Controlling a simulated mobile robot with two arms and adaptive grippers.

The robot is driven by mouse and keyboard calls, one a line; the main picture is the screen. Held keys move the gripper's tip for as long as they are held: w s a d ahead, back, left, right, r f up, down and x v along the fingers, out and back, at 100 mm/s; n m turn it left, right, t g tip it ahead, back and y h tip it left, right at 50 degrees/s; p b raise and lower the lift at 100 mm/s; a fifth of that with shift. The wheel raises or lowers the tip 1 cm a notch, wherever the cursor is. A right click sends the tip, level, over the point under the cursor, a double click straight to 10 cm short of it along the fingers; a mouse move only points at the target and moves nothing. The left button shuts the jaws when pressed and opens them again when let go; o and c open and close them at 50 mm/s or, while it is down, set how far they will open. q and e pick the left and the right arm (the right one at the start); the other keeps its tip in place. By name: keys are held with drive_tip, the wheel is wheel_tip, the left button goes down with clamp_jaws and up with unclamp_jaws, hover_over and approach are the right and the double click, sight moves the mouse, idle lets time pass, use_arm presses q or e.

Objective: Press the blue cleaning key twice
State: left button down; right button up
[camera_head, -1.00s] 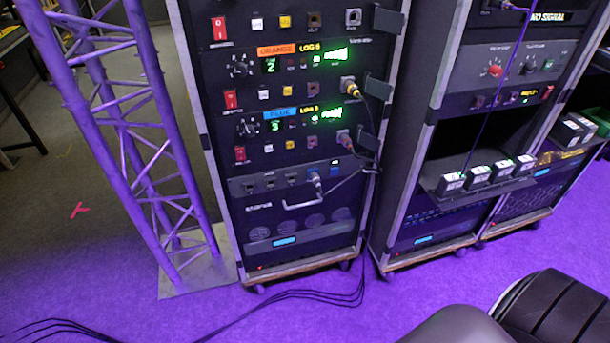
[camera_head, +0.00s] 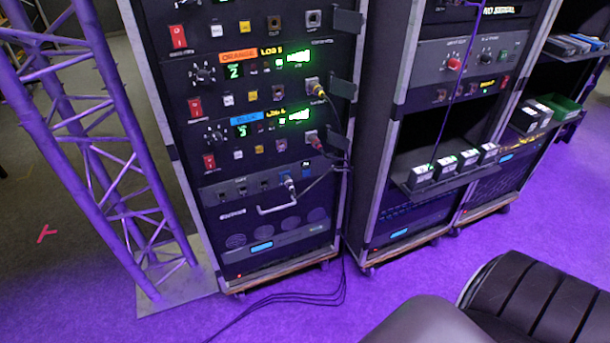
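The blue-labelled unit (camera_head: 244,119) sits in the left rack (camera_head: 172,165), below an orange-labelled one (camera_head: 238,56). It has a lit green display reading 3, a red rocker switch (camera_head: 209,162), a white key (camera_head: 232,153) and a yellow key (camera_head: 259,149). The key captions are too small to read, so I cannot tell which is the cleaning key. Neither of my grippers is in view.
A purple-lit truss tower (camera_head: 95,150) on a base plate stands left of the rack. A second rack (camera_head: 375,190) with a shelf of small boxes (camera_head: 449,166) stands to the right.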

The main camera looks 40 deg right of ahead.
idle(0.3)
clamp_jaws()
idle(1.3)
